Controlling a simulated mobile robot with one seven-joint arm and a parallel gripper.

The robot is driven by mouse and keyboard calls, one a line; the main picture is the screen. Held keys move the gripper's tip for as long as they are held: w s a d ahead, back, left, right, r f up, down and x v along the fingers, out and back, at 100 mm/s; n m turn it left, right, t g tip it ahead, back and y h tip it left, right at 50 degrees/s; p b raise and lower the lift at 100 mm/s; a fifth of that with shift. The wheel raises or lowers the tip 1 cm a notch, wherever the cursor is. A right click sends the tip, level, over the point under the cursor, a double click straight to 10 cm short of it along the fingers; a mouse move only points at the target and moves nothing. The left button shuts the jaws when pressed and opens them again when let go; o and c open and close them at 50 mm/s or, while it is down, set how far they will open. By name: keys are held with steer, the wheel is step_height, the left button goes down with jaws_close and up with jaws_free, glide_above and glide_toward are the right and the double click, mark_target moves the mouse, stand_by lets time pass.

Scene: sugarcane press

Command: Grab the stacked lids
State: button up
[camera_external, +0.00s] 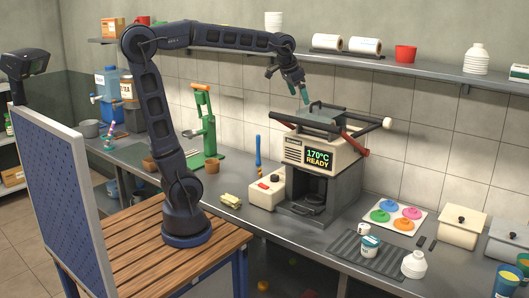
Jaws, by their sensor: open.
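My gripper (299,93) is open and empty, with teal fingertips pointing down. In the picture it is just above and left of the top of the press machine (309,156). I cannot tell for sure which things are the stacked lids. Four-coloured round lid-like discs (404,224) lie side by side on a white tray (423,211) on the counter. My gripper is apart from all of these.
The press has dark side handles (357,143) sticking out and a display reading 170°C READY. A green hand press (204,130) stands left. White jars and bins crowd the right counter.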

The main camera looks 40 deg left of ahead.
steer(key=w+d+m, duration=0.2)
steer(key=w+d, duration=0.1)
steer(key=d, duration=1)
steer(key=m+g+h, duration=0.3)
steer(key=m, duration=0.3)
glide_above(414, 262)
steer(key=w+a, duration=0.1)
steer(key=a, duration=0.3)
step_height(414, 262, down, 8)
steer(key=f, duration=0.1)
steer(key=shift+w+d+f, duration=0.25)
steer(key=shift+d+f, duration=0.35)
steer(key=shift+f, duration=6.45)
steer(key=shift+w+d+f, duration=0.25)
steer(key=shift+d+f, duration=0.35)
steer(key=shift+f, duration=6.5)
steer(key=shift+w+d+f, duration=0.25)
steer(key=shift+d+f, duration=0.35)
steer(key=shift+f, duration=6.45)
steer(key=shift+c, duration=0.4)
steer(key=c, duration=0.8)
